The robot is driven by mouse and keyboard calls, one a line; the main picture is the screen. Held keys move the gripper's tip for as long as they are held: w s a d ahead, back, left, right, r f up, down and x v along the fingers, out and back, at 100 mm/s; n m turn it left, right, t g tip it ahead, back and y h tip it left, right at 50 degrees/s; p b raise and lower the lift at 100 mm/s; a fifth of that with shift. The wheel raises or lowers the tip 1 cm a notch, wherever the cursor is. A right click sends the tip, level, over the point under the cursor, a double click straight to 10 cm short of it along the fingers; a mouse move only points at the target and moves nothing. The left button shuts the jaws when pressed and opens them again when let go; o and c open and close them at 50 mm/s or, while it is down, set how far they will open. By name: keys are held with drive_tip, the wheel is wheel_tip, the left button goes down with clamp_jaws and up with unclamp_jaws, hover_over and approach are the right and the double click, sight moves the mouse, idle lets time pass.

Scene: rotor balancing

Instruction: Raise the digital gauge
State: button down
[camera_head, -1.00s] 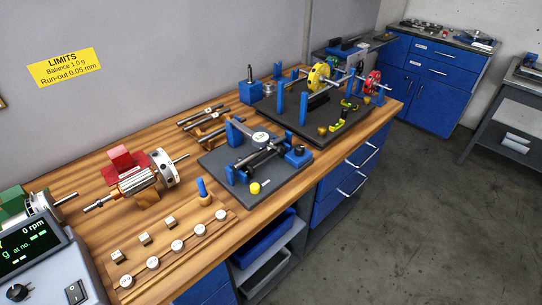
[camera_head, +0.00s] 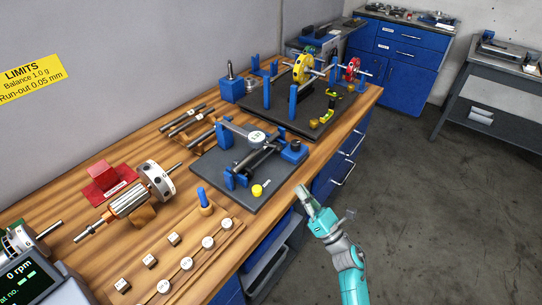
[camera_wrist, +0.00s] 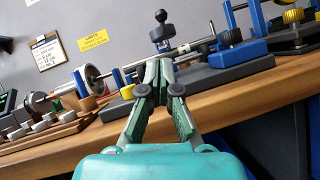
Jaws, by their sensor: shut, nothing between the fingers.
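The digital gauge (camera_head: 257,136), with a round pale face, sits on a grey arm over the dark base plate (camera_head: 232,180) on the wooden bench. A thin steel shaft lies in blue supports on that plate. My gripper (camera_head: 303,191) is in front of the bench's front edge, right of the plate and apart from the gauge. In the wrist view my gripper (camera_wrist: 158,66) has its fingertips together with nothing between them. They point towards the plate and hide part of it. A dark knobbed piece (camera_wrist: 162,32) shows just beyond the tips; I cannot tell whether it is the gauge.
A yellow knob (camera_head: 257,190) is on the plate's front part. A larger black plate (camera_head: 290,115) with blue posts and a yellow wheel stands behind. A rotor (camera_head: 128,203) and a wooden weight rack (camera_head: 190,262) are to the left. The floor right of the bench is clear.

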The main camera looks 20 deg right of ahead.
drive_tip(key=shift+n+y, duration=0.3)
drive_tip(key=shift+n, duration=0.6)
drive_tip(key=x, duration=1.2)
drive_tip(key=shift+w+d+f, duration=0.25)
drive_tip(key=shift+w+d, duration=0.05)
drive_tip(key=shift+r, duration=0.15)
